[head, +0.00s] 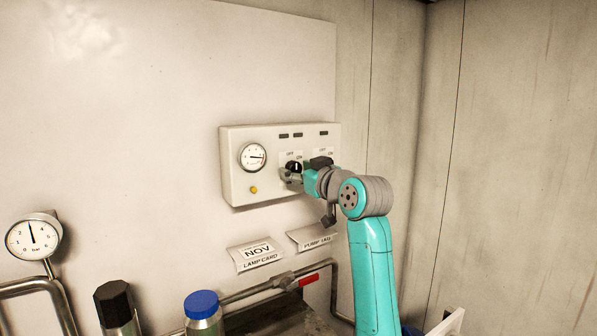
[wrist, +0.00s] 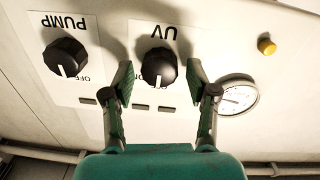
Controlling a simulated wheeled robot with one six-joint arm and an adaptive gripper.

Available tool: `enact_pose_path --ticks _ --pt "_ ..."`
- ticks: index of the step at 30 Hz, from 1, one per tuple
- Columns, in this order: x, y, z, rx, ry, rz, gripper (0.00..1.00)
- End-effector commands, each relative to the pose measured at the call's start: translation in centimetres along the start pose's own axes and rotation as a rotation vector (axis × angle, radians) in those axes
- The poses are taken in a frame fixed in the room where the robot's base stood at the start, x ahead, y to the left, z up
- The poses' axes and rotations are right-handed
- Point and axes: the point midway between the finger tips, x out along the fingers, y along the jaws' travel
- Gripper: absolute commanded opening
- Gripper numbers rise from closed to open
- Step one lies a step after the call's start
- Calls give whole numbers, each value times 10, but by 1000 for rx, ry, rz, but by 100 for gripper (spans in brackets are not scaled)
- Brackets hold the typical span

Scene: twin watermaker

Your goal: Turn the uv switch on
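The UV switch is a round black knob (wrist: 159,68) under a "UV" label, which appears upside down in the wrist view. A white mark on the knob points toward the bottom of that view. The knob also shows on the panel in the head view (head: 293,166), partly behind my gripper. My gripper (wrist: 160,84) is open, with one finger on each side of the UV knob. Gaps show between the knob and both fingers. The knob's OFF and ON marks are mostly hidden in the wrist view.
The PUMP knob (wrist: 66,58) sits beside the UV knob, close to one finger. The control box (head: 235,185) also carries a gauge (head: 253,156) and a yellow button (head: 253,189). Label cards (head: 256,255), a red-handled valve (head: 308,280) and bottles (head: 202,308) are below.

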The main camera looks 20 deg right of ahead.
Motion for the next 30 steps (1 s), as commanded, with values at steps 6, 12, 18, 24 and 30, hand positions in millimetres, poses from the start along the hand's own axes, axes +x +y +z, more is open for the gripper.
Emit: enact_pose_path --ticks 6,12,18,24,30 --pt "0 0 0 0 0 0 3" --pt "0 0 0 9 0 0 3" --pt "0 0 0 72 -2 -1 4" --pt "0 0 0 208 -6 -1 4" --pt "0 1 0 393 -12 -2 4"
